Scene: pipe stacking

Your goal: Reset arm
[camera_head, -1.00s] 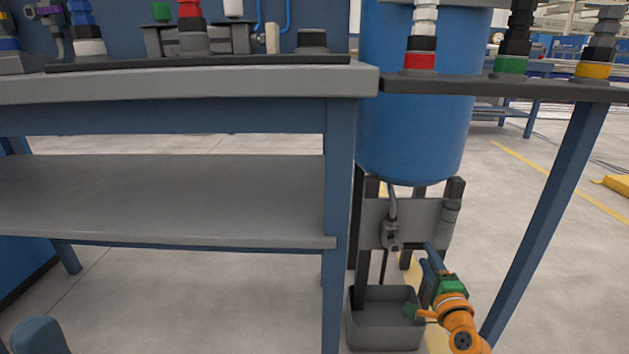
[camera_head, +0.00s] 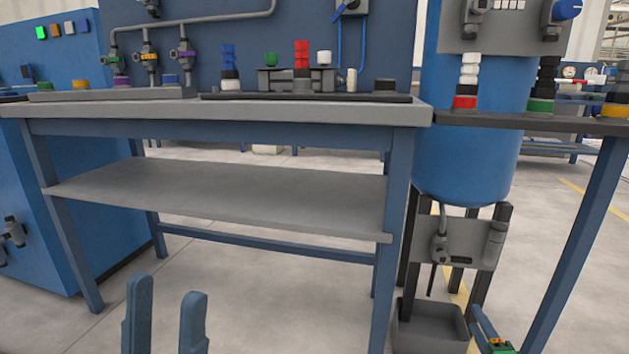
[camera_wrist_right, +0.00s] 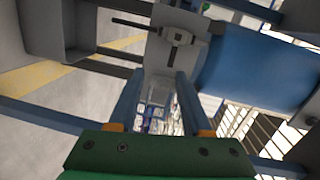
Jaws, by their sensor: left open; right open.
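My left gripper (camera_head: 166,290) shows two blue fingers standing upright at the bottom left of the head view. They are apart, with nothing between them, in front of the workbench (camera_head: 230,108). My right gripper (camera_head: 478,313) is low at the bottom right of the head view, beside the grey bin (camera_head: 428,325). Its green and orange body is cut off by the frame edge. In the right wrist view, its two blue fingers (camera_wrist_right: 158,85) are apart and empty, in front of a green palm. Most of both arms is out of view.
Colored pipe stacks, including red (camera_head: 301,55) and blue (camera_head: 229,60) ones, stand on the bench. More stacks stand on the side shelf (camera_head: 545,122), whose blue leg slants near my right gripper. A blue tank (camera_head: 470,150) hangs behind. Floor left of the bin is open.

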